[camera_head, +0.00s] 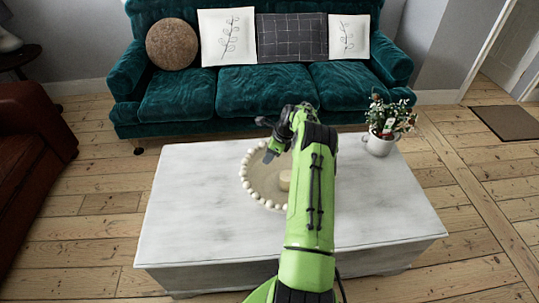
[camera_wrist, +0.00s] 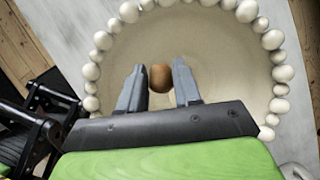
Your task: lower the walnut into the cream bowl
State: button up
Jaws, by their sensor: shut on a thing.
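The cream bowl (camera_head: 262,187) has a rim of round beads and stands on the white table, partly hidden by my arm. In the wrist view the bowl (camera_wrist: 225,62) fills most of the picture. The brown walnut (camera_wrist: 160,78) is between my two fingertips, over the inside of the bowl. My gripper (camera_wrist: 158,72) is shut on the walnut. In the head view my gripper (camera_head: 270,155) points down over the bowl's far left part, and the walnut cannot be made out there. How high the walnut is above the bowl's bottom is hard to tell.
A small cream object (camera_head: 285,180) shows inside the bowl beside my arm. A potted plant (camera_head: 381,135) stands at the far right of the white table (camera_head: 190,215). A green sofa (camera_head: 262,92) is behind it.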

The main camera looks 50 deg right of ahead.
jog(key=shift+f+b, duration=2.5)
jog(key=shift+f, duration=3.7)
jog(key=shift+f, duration=2.25)
jog(key=o, duration=1.1)
jog(key=shift+a, duration=0.1)
jog(key=p+v, duration=0.2)
jog(key=v, duration=0.6)
jog(key=p+v, duration=0.3)
jog(key=v, duration=0.5)
jog(key=shift+w+d+p, duration=0.1)
jog(key=shift+d+p, duration=0.1)
jog(key=shift+p, duration=0.15)
